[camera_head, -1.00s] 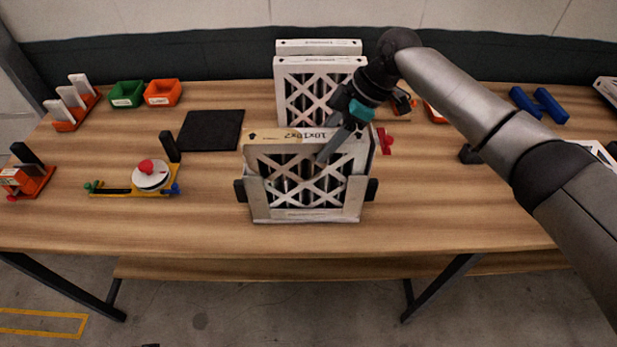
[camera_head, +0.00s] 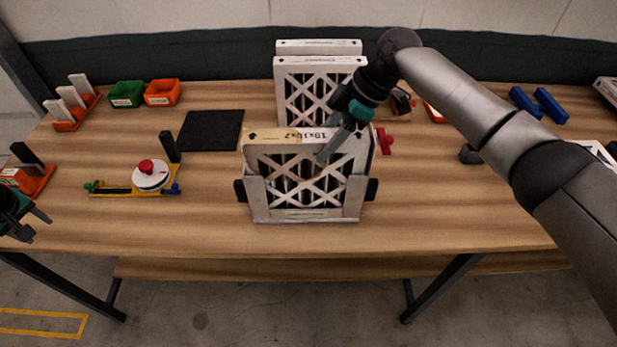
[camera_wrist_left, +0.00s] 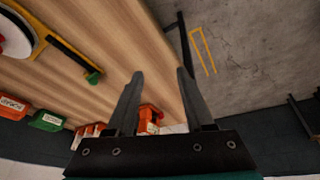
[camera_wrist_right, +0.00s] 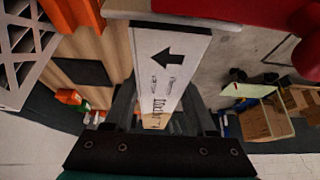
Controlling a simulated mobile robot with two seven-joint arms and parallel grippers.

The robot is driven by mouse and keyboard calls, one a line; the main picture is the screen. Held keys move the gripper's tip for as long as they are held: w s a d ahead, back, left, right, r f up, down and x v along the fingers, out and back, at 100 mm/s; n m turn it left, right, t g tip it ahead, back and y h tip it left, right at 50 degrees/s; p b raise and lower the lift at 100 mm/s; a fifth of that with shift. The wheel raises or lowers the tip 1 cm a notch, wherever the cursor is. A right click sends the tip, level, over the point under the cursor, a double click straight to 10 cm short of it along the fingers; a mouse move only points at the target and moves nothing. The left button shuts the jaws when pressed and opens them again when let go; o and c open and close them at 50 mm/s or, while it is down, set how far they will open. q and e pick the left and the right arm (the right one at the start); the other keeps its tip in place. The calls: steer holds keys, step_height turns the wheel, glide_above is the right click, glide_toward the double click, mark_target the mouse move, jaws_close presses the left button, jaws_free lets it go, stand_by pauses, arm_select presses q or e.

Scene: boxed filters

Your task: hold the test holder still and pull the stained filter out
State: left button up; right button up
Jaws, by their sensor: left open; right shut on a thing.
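The test holder (camera_head: 350,200) stands upright at the middle of the table, a pale frame with a dark grip on each side. A white cardboard-edged filter (camera_head: 290,134) with a lattice face stands in it, its top edge above the holder. A yellowish stain shows on its top left. My right gripper (camera_head: 331,152) is shut on the filter's upper right part. In the right wrist view the filter's arrow-marked edge (camera_wrist_right: 165,65) lies between my fingers. My left gripper (camera_head: 37,228) is open and empty at the table's left front edge, away from the holder.
More filters (camera_head: 318,65) stand behind the holder. A yellow gauge fixture (camera_head: 150,180), a dark mat (camera_head: 211,130) and green (camera_head: 127,94) and orange (camera_head: 163,92) bins lie to the left. Blue blocks (camera_head: 540,103) lie right. The table between the fixture and holder is clear.

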arm_select(q)
steer(key=w+d+r+n+h, duration=0.1)
steer(key=w+d+r+n, duration=0.1)
steer(key=w+d, duration=0.1)
steer(key=n+g+h, duration=0.2)
steer(key=n+h, duration=0.1)
steer(key=h, duration=0.7)
glide_toward(242, 190)
steer(key=w+f, duration=0.1)
steer(key=f, duration=0.1)
steer(key=x, duration=0.8)
steer(key=shift+w+f, duration=0.15)
steer(key=shift+w, duration=0.05)
steer(key=shift+s+d+f, duration=0.15)
steer(key=shift+d+f, duration=0.2)
steer(key=shift+f, duration=0.1)
